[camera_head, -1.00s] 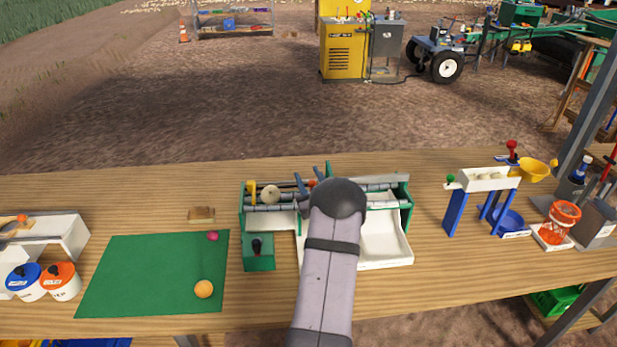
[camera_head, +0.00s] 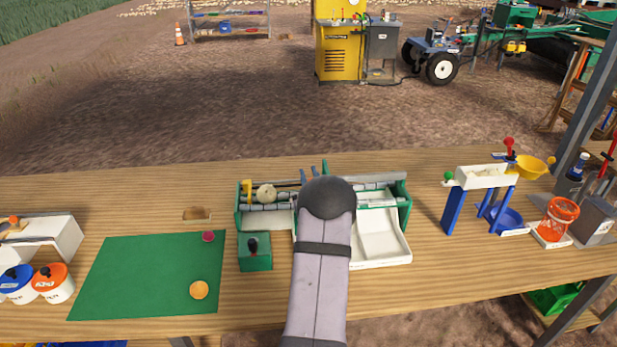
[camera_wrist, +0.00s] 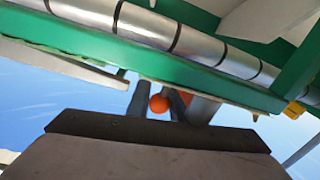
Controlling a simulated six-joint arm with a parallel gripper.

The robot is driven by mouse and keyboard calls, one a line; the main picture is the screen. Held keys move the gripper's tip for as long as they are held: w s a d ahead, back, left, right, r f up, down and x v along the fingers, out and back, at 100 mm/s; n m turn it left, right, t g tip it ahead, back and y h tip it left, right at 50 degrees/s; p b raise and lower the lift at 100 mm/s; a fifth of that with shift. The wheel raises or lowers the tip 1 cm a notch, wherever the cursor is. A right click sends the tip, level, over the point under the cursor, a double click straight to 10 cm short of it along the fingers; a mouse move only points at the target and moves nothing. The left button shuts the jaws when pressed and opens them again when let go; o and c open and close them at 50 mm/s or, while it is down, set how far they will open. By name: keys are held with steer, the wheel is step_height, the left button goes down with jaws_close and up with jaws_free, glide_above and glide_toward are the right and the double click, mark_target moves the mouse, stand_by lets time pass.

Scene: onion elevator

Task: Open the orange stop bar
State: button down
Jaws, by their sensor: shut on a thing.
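The roller machine (camera_head: 399,217) stands on the wooden table, with a green frame, grey rollers and a white tray (camera_head: 384,238) at its front. My gripper (camera_head: 314,172) is at the machine's back edge, mostly hidden behind my own arm in the head view. In the wrist view a round orange knob (camera_wrist: 159,103), which looks like part of the orange stop bar, sits between the two dark fingers of my gripper (camera_wrist: 165,106). The fingers are shut on it. The rest of the bar is hidden. A pale onion (camera_head: 266,194) lies on the rollers at the left.
A green box with a black lever (camera_head: 254,251) stands front left of the machine. A green mat (camera_head: 140,280) holds an orange ball (camera_head: 199,290) and a red one (camera_head: 208,236). A white stand on blue legs (camera_head: 486,178) is to the right. The table behind the mat is mostly clear.

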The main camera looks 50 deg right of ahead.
steer(key=c, duration=1.6)
jaws_free()
steer(key=shift+r, duration=0.1)
